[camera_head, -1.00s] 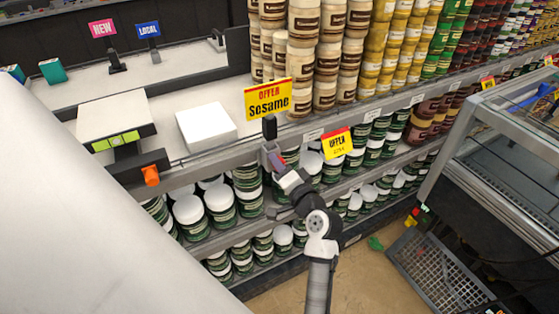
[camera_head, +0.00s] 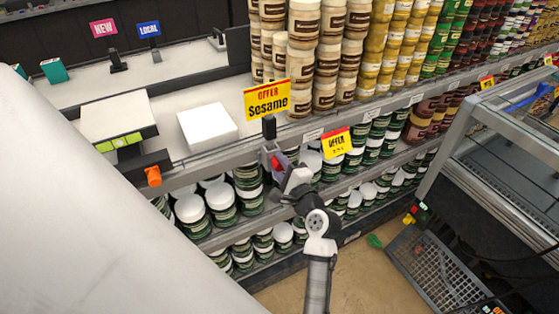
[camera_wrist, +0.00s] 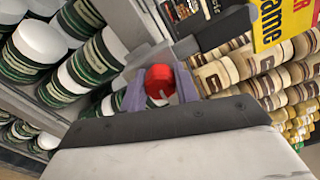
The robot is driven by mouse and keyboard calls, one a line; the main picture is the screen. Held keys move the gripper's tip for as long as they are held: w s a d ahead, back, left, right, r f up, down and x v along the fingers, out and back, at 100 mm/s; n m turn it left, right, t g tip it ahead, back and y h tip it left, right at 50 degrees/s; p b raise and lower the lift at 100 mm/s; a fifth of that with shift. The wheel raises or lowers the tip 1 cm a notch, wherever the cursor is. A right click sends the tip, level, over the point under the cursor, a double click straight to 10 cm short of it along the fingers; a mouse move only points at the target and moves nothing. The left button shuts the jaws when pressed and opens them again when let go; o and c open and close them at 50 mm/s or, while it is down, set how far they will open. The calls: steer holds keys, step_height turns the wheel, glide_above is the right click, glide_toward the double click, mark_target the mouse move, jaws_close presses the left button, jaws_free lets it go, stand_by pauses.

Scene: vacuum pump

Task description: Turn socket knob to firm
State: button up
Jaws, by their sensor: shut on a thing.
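The red knob (camera_wrist: 159,81) is round with a small pale mark near its lower right edge. It sits between the two grey-purple fingers of my gripper (camera_wrist: 160,86) in the wrist view, which are shut on its sides. In the head view my gripper (camera_head: 277,160) is at the shelf's front edge, directly below the black post of the yellow "Sesame" offer sign (camera_head: 267,100). A bit of the red knob (camera_head: 276,162) shows there. The knob's setting label cannot be read.
An orange knob (camera_head: 153,176) on a dark holder is farther left along the shelf edge. White-lidded jars (camera_head: 222,203) fill the shelves below, beside my arm. A second offer sign (camera_head: 336,142) is close on the right. A freezer case (camera_head: 500,150) stands at the right.

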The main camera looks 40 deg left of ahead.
steer(key=shift+m, duration=0.4)
steer(key=o, duration=1)
steer(key=shift+c, duration=0.2)
steer(key=shift+d, duration=0.1)
steer(key=shift+s+d+f, duration=0.15)
steer(key=shift+s+d, duration=0.05)
steer(key=shift+d, duration=0.15)
steer(key=b+v, duration=0.4)
steer(key=v, duration=0.9)
steer(key=shift+b, duration=0.35)
